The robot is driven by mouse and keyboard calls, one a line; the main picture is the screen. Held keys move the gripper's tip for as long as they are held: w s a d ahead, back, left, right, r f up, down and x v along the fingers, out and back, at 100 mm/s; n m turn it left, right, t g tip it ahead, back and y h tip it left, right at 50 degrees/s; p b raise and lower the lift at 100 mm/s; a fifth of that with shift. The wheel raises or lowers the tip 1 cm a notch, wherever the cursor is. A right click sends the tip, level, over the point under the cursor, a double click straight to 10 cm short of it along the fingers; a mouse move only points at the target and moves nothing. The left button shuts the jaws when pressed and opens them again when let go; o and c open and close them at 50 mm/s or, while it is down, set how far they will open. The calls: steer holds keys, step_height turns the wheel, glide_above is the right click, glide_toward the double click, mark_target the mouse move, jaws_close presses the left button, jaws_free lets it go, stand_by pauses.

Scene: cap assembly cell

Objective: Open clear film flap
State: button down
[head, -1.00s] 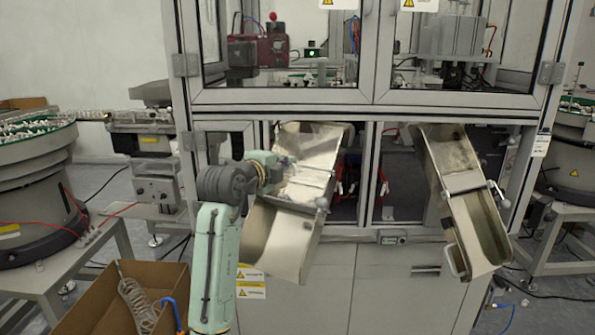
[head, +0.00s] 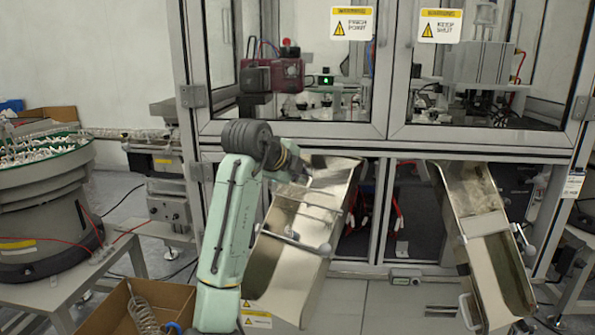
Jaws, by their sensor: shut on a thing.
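The left metal chute (head: 262,270) slopes out of the cell front toward me. A pale, see-through clear film flap (head: 312,203) shows faintly across its upper part, with a thin edge line above the chute's crossbar (head: 293,240). My gripper (head: 305,180) is at the upper left of this chute, shut at the flap's upper area. Its fingertips are small and dark, and the exact hold on the film is hard to make out. My wrist hides part of the chute's upper left edge.
A second metal chute (head: 508,270) with a crossbar stands to the right. Glazed doors with warning labels (head: 352,23) are above. A bowl feeder (head: 45,200) and a cardboard box (head: 172,296) are at left. Between the chutes the front is open.

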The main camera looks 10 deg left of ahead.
steer(key=shift+w+d+r, duration=0.1)
steer(key=shift+w+r, duration=0.15)
steer(key=shift+r, duration=0.2)
steer(key=shift+g+y+p, duration=0.3)
steer(key=c, duration=1.8)
jaws_free()
steer(key=shift+w+d+f, duration=0.1)
steer(key=shift+w+f, duration=0.05)
steer(key=v, duration=1.2)
steer(key=shift+w, duration=0.1)
